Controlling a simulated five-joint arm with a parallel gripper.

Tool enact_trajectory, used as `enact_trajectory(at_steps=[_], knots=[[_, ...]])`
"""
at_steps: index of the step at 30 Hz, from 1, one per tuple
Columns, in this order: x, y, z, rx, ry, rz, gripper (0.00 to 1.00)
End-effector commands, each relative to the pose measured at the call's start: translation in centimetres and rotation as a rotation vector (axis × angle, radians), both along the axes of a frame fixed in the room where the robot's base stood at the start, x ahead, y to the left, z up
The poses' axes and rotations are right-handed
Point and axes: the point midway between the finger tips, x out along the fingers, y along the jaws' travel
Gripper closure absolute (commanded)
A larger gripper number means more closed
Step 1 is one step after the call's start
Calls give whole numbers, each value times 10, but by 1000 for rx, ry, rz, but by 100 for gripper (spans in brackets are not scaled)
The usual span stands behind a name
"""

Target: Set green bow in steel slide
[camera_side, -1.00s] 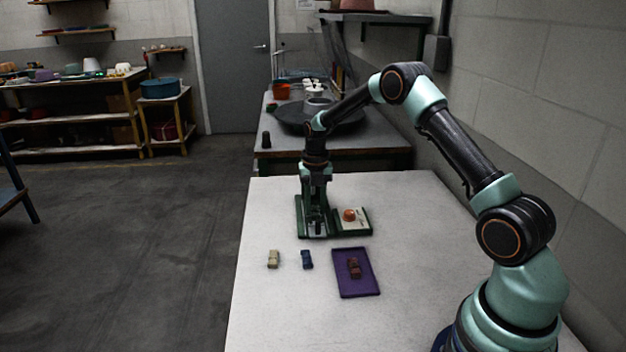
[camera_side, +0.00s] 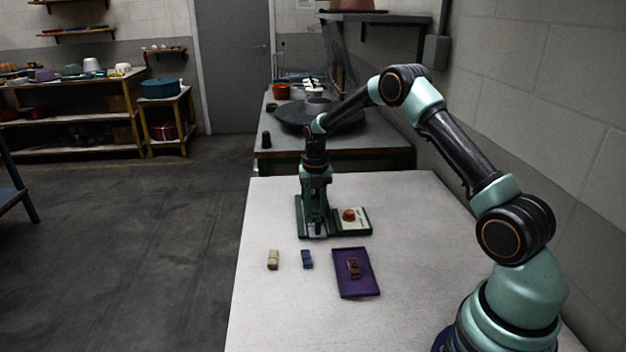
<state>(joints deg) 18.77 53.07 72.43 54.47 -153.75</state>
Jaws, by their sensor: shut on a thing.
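A green press (camera_side: 299,217) stands on the white table, with a grey steel slide (camera_side: 317,228) low at its front. My gripper (camera_side: 316,192) points straight down at the press, over the slide. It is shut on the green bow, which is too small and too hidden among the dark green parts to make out. I cannot tell whether the bow touches the slide.
A tan bow (camera_side: 273,260) and a blue bow (camera_side: 307,259) lie in front of the press. A brown bow (camera_side: 354,268) lies on a purple tray (camera_side: 358,290). The table's front left is clear.

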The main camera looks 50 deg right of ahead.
Motion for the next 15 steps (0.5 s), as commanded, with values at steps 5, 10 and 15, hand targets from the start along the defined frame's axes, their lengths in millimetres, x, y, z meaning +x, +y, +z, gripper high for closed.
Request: enact_trajectory(at_steps=[5, 10, 15], knots=[[0, 0, -2, 0, 0, 0, 100], [0, 0, -4, 0, 0, 0, 100], [0, 0, -5, 1, 1, 0, 100]])
